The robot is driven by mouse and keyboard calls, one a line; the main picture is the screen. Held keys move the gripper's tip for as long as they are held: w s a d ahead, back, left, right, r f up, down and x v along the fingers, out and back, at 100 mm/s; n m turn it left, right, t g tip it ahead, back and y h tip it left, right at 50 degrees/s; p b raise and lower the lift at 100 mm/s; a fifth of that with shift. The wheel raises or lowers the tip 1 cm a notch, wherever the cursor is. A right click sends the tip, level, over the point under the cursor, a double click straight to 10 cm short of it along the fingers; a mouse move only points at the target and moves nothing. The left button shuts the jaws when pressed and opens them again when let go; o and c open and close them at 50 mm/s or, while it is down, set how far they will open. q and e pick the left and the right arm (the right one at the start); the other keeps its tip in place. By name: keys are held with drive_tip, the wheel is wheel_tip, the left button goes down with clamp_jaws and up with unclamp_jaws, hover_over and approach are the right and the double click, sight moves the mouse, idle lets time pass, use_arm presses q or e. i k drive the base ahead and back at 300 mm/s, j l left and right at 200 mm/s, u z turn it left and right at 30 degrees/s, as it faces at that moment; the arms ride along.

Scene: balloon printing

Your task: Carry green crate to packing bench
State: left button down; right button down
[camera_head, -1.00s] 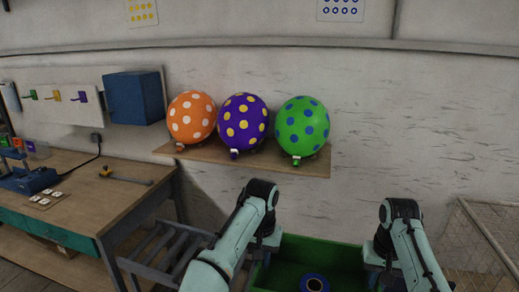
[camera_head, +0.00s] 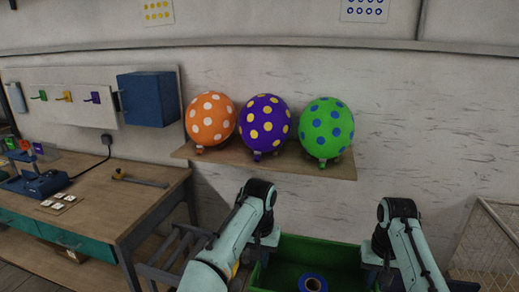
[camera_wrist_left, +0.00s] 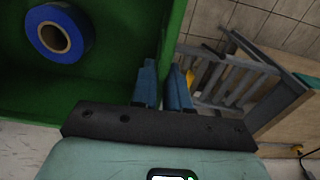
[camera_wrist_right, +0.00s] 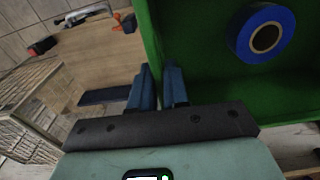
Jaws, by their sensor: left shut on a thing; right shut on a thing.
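The green crate (camera_head: 322,249) is at the bottom middle of the head view, between my two arms. A blue roll (camera_head: 313,283) lies inside it. My left gripper (camera_wrist_left: 164,82) is shut on one side wall of the crate, with a finger on each side of the wall. My right gripper (camera_wrist_right: 160,84) is shut on the opposite wall in the same way. In the head view the fingertips are hidden behind my arms. A wooden bench (camera_head: 120,195) with a green drawer front stands at the left; whether it is the packing bench I cannot tell.
A grey slatted rack (camera_wrist_left: 232,75) stands beside the crate at the bench end. A wire mesh cage (camera_head: 487,240) is at the right. A wall shelf (camera_head: 270,170) holds orange, purple and green dotted balloons. A blue box (camera_head: 150,98) hangs above the bench.

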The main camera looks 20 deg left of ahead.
sight(106, 213)
drive_tip(key=j, duration=1)
drive_tip(key=i+j, duration=0.15)
drive_tip(key=j, duration=1.85)
drive_tip(key=i+j, duration=0.1)
drive_tip(key=j, duration=0.25)
drive_tip(key=i+j, duration=0.15)
drive_tip(key=j, duration=0.2)
drive_tip(key=i+j, duration=0.1)
drive_tip(key=j, duration=0.25)
drive_tip(key=i+j, duration=0.15)
drive_tip(key=j, duration=0.2)
drive_tip(key=i+j, duration=0.1)
drive_tip(key=j, duration=0.25)
